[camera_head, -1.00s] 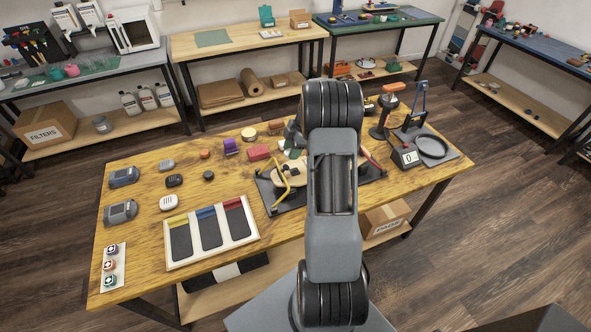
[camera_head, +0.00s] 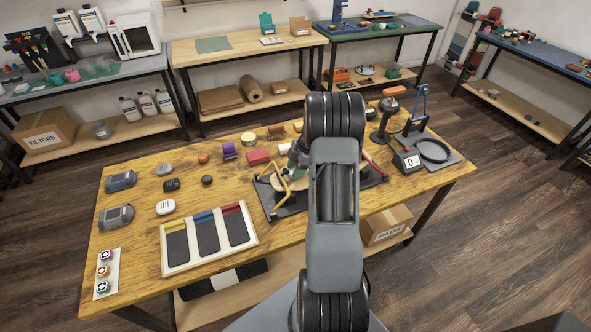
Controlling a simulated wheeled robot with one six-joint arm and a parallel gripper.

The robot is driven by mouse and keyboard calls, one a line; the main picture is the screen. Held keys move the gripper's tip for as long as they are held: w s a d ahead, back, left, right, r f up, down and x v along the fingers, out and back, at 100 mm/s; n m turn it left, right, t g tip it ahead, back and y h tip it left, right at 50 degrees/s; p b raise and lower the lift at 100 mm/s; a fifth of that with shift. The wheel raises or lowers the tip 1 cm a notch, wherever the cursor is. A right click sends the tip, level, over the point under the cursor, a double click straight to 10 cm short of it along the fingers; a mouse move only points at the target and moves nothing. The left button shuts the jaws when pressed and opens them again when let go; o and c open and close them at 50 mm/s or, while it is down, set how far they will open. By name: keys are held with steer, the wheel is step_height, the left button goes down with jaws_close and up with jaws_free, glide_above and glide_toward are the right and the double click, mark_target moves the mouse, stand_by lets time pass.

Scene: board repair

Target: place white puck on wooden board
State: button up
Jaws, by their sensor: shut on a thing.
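The wooden board (camera_head: 287,184) is a pale rounded piece on a black mat (camera_head: 284,213), partly hidden behind my arm. A yellow bent handle stands at its left, and a red handle shows right of my arm. My gripper (camera_head: 297,158) is mostly hidden behind my arm. A small grey part of it shows above the board, left of the arm. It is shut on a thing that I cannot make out. I cannot pick out a white puck for certain. The white rounded block (camera_head: 166,207) on the left of the table has dark slots.
A white tray (camera_head: 253,238) with three dark pads lies at the front. Grey blocks stand at the left. A purple block (camera_head: 229,151) and a red block (camera_head: 258,158) sit behind the board. A scale (camera_head: 408,162) and an orange-handled tool stand at the right.

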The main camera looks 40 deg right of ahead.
steer(key=shift+f, duration=0.15)
steer(key=o, duration=1)
